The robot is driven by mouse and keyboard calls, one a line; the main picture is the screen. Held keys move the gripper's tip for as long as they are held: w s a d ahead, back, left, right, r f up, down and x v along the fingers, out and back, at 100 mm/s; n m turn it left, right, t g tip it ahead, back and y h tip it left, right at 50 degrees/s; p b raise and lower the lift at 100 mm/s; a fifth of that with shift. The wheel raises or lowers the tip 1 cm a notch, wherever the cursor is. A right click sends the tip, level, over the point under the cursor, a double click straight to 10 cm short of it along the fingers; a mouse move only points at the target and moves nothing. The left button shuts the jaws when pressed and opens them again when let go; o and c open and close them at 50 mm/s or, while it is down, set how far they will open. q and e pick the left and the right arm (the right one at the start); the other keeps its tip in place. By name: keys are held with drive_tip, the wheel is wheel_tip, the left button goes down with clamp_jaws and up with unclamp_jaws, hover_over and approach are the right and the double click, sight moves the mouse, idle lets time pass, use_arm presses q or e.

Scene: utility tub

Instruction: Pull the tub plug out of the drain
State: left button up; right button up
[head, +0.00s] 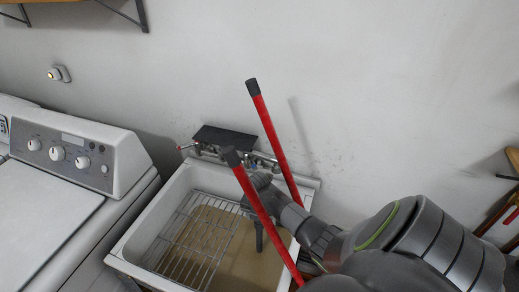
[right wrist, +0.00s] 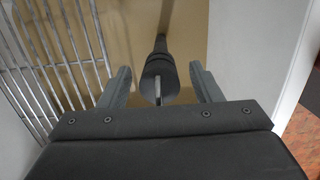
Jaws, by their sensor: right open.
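The white utility tub (head: 128,246) holds brown, murky water (head: 240,262). My right gripper (head: 252,224) reaches into the tub from the right, above the water, with its fingers pointing down. In the right wrist view its two fingers (right wrist: 160,68) are spread apart. Between them is a dark, round, stepped piece with a short metal pin (right wrist: 158,72), apparently the plug's top or stem. The fingers stand on either side of it with gaps showing. The drain is hidden by the water and my gripper. My left gripper is not in view.
A wire rack (head: 192,232) lies along the tub's left side. Two red handles with black grips (head: 270,130) rise close beside my right arm. The faucet (head: 197,149) is at the back wall. A washing machine (head: 80,152) stands at the left.

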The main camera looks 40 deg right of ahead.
drive_tip(key=shift+d+f, duration=0.1)
drive_tip(key=shift+f, duration=0.95)
drive_tip(key=c, duration=1.2)
